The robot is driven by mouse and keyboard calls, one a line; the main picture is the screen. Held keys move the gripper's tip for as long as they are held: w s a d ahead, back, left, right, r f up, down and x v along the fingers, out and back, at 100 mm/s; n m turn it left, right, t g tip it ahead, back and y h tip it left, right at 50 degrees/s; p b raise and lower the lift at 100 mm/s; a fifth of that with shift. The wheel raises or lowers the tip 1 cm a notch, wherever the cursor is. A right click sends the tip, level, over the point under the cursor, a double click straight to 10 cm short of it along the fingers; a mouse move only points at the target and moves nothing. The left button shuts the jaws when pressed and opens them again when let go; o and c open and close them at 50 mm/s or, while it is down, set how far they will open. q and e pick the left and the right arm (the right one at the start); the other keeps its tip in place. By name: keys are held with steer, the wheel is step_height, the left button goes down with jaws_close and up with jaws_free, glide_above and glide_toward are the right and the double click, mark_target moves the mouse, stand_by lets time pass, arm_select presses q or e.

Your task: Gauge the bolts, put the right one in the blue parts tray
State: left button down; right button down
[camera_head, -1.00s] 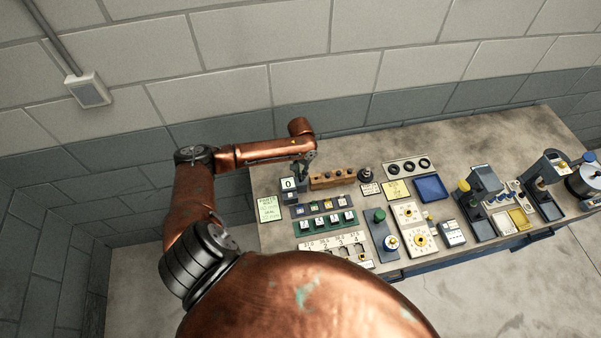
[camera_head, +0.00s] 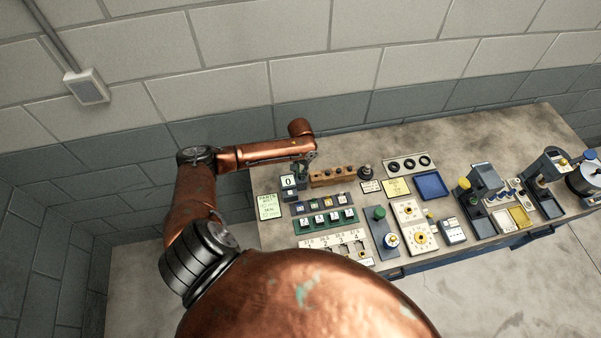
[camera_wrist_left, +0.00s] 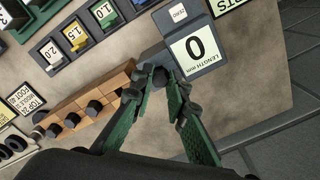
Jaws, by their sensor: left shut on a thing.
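My left gripper (camera_head: 302,175) is above the left end of the table, beside the length display and the wooden bolt block. In the left wrist view its green fingers (camera_wrist_left: 163,80) are shut on a small dark bolt (camera_wrist_left: 160,76), mostly hidden between the tips. The wooden block (camera_head: 334,177) holds several dark bolts in a row, clear in the left wrist view (camera_wrist_left: 75,116). The length gauge (camera_wrist_left: 197,47) reads 0 and stands just beyond the fingertips; I cannot tell whether the bolt touches it. The blue parts tray (camera_head: 431,186) looks empty. My right gripper is not in view.
A pitch rack (camera_wrist_left: 75,35) marked 1.0, 1.5 and 2.0 is near the block. A green rack (camera_head: 325,221), a white numbered plate (camera_head: 335,243) and dial cards (camera_head: 415,228) lie in front. Gauges and machines (camera_head: 485,190) crowd the right. The back wall is close.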

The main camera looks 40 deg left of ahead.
arm_select(q)
steer(key=shift+f, duration=0.5)
stand_by(0.3)
steer(key=c, duration=1.8)
jaws_free()
steer(key=shift+o, duration=0.6)
steer(key=shift+o, duration=1.4)
steer(key=shift+r, duration=0.1)
steer(key=shift+r+p, duration=1.3)
steer(key=shift+p, duration=0.15)
steer(key=shift+r+p, duration=0.75)
steer(key=shift+r, duration=1.6)
